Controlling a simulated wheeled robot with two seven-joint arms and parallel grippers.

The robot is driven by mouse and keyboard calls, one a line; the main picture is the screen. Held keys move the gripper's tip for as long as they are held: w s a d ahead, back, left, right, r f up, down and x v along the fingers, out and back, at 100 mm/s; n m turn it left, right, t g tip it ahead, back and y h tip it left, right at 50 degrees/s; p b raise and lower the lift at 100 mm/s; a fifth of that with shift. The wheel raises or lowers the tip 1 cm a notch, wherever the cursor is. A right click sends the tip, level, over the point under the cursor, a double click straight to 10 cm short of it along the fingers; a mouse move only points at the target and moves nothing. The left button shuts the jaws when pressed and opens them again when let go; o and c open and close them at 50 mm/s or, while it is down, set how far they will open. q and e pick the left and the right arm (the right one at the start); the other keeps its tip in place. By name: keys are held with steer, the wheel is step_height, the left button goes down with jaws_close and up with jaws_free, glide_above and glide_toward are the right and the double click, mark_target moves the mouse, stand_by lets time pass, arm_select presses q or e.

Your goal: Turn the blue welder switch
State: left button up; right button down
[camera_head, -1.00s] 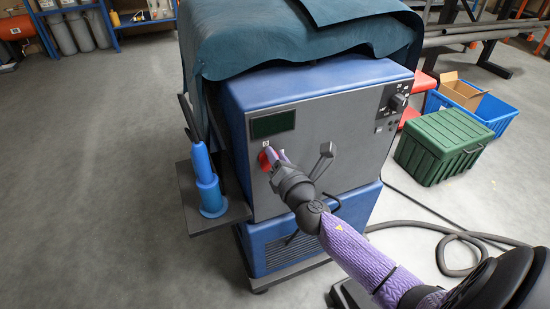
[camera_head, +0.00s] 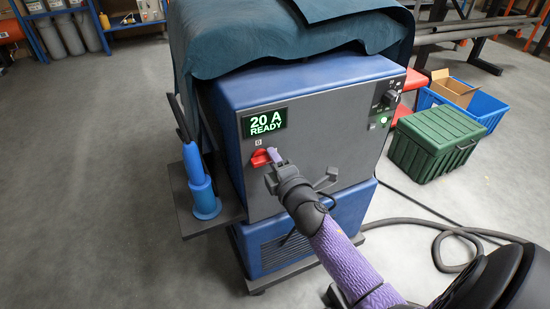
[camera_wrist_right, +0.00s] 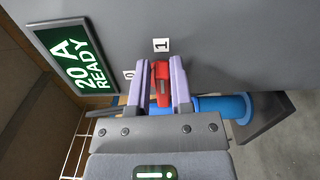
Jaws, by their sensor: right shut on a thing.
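The blue welder (camera_head: 310,80) stands on a cart, its grey front facing me. Its red switch (camera_head: 260,158) sits low on the left of the front, under a lit display (camera_head: 264,122) reading "20 A READY". In the right wrist view, the red switch (camera_wrist_right: 161,82) lies between the two purple fingers and lines up with the "1" label (camera_wrist_right: 161,45); a "0" label is at its left. My right gripper (camera_wrist_right: 162,80) is shut on the switch, and in the head view it (camera_head: 274,156) partly covers it. My left gripper is not in view.
A blue torch (camera_head: 199,180) stands on the side shelf left of the welder. A dark cloth (camera_head: 280,30) covers its top. A green crate (camera_head: 432,142) and a blue bin (camera_head: 485,100) stand right. A hose (camera_head: 440,240) lies on the floor. Left floor is clear.

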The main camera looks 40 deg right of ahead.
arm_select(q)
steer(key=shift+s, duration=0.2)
arm_select(e)
steer(key=shift+a+f+m, duration=0.35)
steer(key=shift+m, duration=0.05)
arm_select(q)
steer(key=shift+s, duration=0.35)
arm_select(e)
steer(key=shift+r, duration=0.1)
steer(key=c, duration=0.7)
jaws_free()
steer(key=shift+w, duration=0.1)
steer(key=shift+o, duration=0.5)
steer(key=shift+r, duration=0.1)
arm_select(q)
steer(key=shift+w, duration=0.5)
arm_select(e)
steer(key=shift+d+r, duration=0.1)
steer(key=shift+r, duration=0.1)
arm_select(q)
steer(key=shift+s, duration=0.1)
arm_select(e)
steer(key=shift+r, duration=0.1)
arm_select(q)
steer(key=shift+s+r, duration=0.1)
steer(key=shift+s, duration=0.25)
